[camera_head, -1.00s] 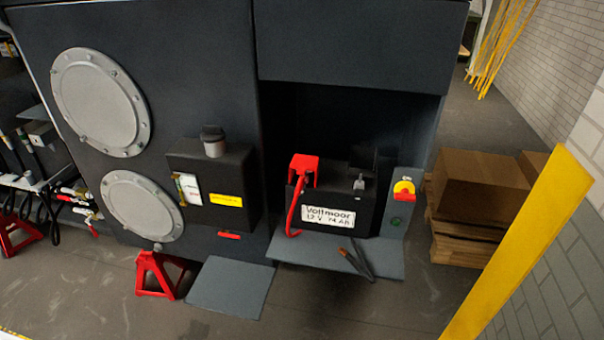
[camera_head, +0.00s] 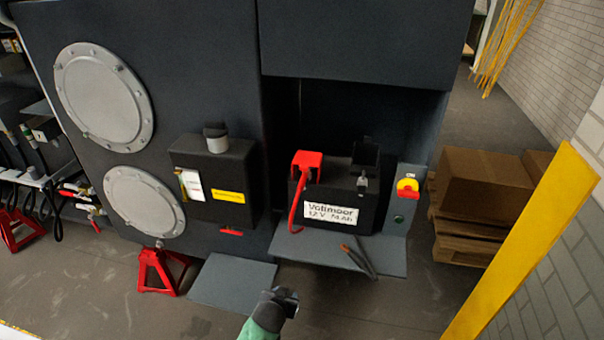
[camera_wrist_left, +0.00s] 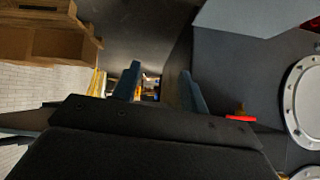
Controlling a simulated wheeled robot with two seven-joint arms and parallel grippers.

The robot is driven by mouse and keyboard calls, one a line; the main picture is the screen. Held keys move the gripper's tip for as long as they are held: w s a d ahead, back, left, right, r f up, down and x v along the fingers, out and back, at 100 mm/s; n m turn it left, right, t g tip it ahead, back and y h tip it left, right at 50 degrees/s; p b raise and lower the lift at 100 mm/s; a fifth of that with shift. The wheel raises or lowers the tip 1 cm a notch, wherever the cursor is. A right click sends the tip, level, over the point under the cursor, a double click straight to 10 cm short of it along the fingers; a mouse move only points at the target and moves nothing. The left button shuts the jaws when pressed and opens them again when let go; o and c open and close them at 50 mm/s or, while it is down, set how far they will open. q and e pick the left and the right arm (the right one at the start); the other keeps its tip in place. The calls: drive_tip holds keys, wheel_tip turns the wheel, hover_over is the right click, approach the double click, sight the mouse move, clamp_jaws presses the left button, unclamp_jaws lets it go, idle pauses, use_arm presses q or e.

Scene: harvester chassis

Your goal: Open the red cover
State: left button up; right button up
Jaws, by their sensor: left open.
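The red cover (camera_head: 306,162) sits over the left terminal of the black battery (camera_head: 345,192), with a red cable (camera_head: 295,205) running down from it. It looks closed. The battery stands on a grey shelf (camera_head: 310,251) in the chassis recess. My left gripper (camera_head: 287,298) is low at the bottom centre of the head view, in front of and below the shelf, well apart from the cover. In the left wrist view, its two fingers (camera_wrist_left: 160,85) stand apart with nothing between them. The cover cannot be made out there. My right gripper is not in view.
A black raised flap (camera_head: 366,153) stands by the right terminal. A dark tool or cable end (camera_head: 359,256) lies on the shelf. A box with a capped neck (camera_head: 215,180) juts out left. Cardboard boxes (camera_head: 480,182) stand right.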

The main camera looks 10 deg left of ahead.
use_arm(q)
drive_tip(key=w+r+t, duration=0.2)
drive_tip(key=w+r, duration=0.2)
drive_tip(key=r, duration=0.8)
drive_tip(key=w+r+t, duration=0.3)
drive_tip(key=r, duration=0.8)
drive_tip(key=n+t, duration=0.1)
drive_tip(key=t, duration=0.2)
approach(303, 169)
drive_tip(key=w, duration=0.1)
drive_tip(key=w+p, duration=0.1)
drive_tip(key=w, duration=0.1)
drive_tip(key=w+p, duration=0.1)
drive_tip(key=w, duration=0.2)
drive_tip(key=shift+w+r, duration=0.2)
drive_tip(key=shift+w, duration=0.15)
drive_tip(key=shift+w+f+p, duration=0.15)
drive_tip(key=shift+w+p, duration=0.2)
drive_tip(key=shift+w, duration=0.45)
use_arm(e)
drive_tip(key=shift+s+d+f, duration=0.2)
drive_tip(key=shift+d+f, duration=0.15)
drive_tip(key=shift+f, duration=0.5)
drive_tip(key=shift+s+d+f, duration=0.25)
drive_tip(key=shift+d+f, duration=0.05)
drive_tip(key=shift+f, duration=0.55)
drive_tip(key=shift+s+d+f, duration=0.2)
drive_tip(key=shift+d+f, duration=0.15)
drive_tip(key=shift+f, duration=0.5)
